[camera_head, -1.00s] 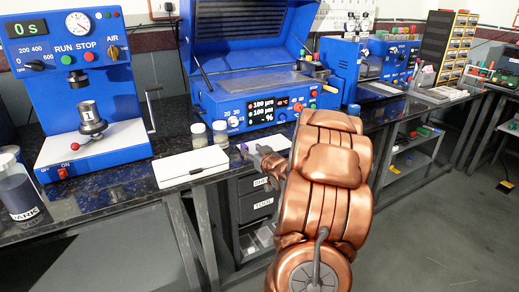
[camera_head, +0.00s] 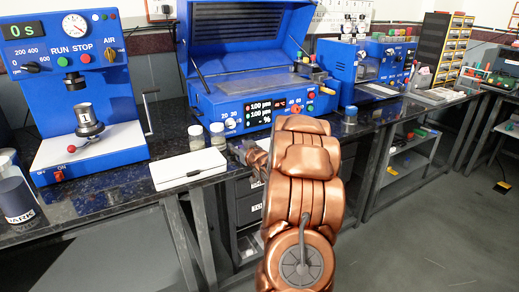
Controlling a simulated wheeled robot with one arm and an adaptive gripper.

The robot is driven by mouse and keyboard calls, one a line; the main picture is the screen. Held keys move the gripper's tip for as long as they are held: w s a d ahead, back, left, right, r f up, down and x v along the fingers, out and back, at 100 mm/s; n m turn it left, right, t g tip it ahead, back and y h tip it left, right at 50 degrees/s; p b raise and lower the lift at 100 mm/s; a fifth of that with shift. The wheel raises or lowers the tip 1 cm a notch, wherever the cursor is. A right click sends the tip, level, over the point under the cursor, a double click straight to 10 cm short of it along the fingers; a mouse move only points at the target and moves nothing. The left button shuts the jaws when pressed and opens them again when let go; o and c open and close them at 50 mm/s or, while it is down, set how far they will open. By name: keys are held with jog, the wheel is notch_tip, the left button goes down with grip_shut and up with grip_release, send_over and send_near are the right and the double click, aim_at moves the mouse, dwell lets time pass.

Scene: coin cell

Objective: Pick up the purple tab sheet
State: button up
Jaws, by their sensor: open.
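My gripper (camera_head: 238,149) is at the end of my copper-coloured arm, low over the front edge of the dark bench. It is small and dark in this view; its jaws are open. I cannot make out the purple tab sheet now. The gripper and arm cover the part of the bench where a small purple patch showed earlier. Whether the gripper touches the sheet cannot be told.
A white flat case (camera_head: 188,168) lies left of my gripper at the bench edge. Two small jars (camera_head: 207,136) stand behind it. A blue coating machine (camera_head: 262,100) stands behind, and a blue press (camera_head: 75,100) at left.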

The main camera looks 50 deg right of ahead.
jog(key=shift+c, duration=0.2)
grip_shut()
jog(key=shift+r, duration=0.1)
jog(key=shift+s+a+r, duration=0.1)
jog(key=shift+s+r, duration=0.25)
jog(key=shift+r, duration=0.05)
notch_tip(320, 180, up, 6)
jog(key=shift+a+f+p, duration=0.1)
jog(key=shift+p, duration=0.5)
jog(key=shift+s+r, duration=0.15)
jog(key=shift+r, duration=0.15)
jog(key=f+v, duration=0.2)
jog(key=v, duration=1.6)
jog(key=shift+s+a+f, duration=0.3)
jog(key=shift+s+f, duration=0.15)
jog(key=shift+f, duration=0.05)
